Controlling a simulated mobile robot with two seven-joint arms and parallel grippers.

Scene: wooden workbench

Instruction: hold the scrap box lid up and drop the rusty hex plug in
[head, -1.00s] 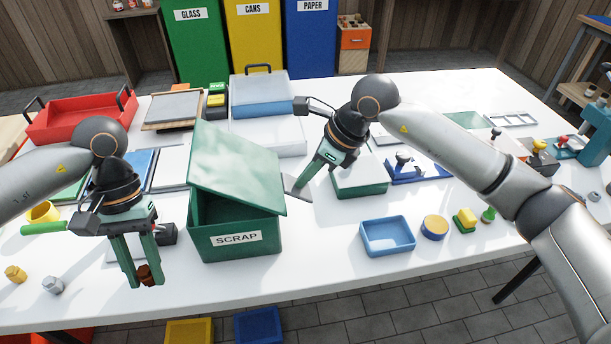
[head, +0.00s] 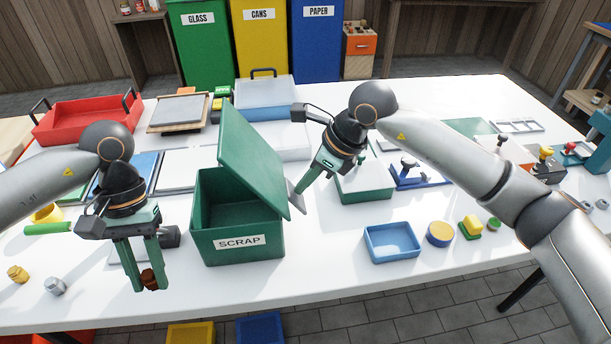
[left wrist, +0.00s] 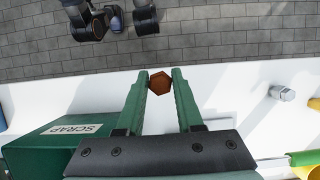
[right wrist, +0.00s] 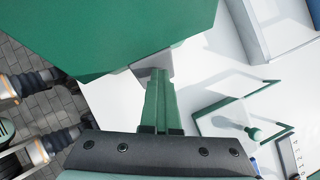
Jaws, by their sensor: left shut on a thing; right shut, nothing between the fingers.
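The green scrap box (head: 238,243) stands at the front middle of the bench with its label facing me. Its lid (head: 254,152) is tilted steeply up along its right side, and the opening shows from the left. My right gripper (head: 303,188) is shut and empty at the lid's lower right edge; in the right wrist view its fingers (right wrist: 160,75) are together beside the lid (right wrist: 120,30). I cannot tell whether they touch it. My left gripper (head: 142,278) is shut on the rusty hex plug (head: 149,280), left of the box. The plug also shows between the fingertips in the left wrist view (left wrist: 159,83).
A grey hex piece (head: 55,286) and a yellow one (head: 18,274) lie at the front left. A blue tray (head: 392,242) and a yellow round piece (head: 439,234) are right of the box. The front strip of bench is mostly clear.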

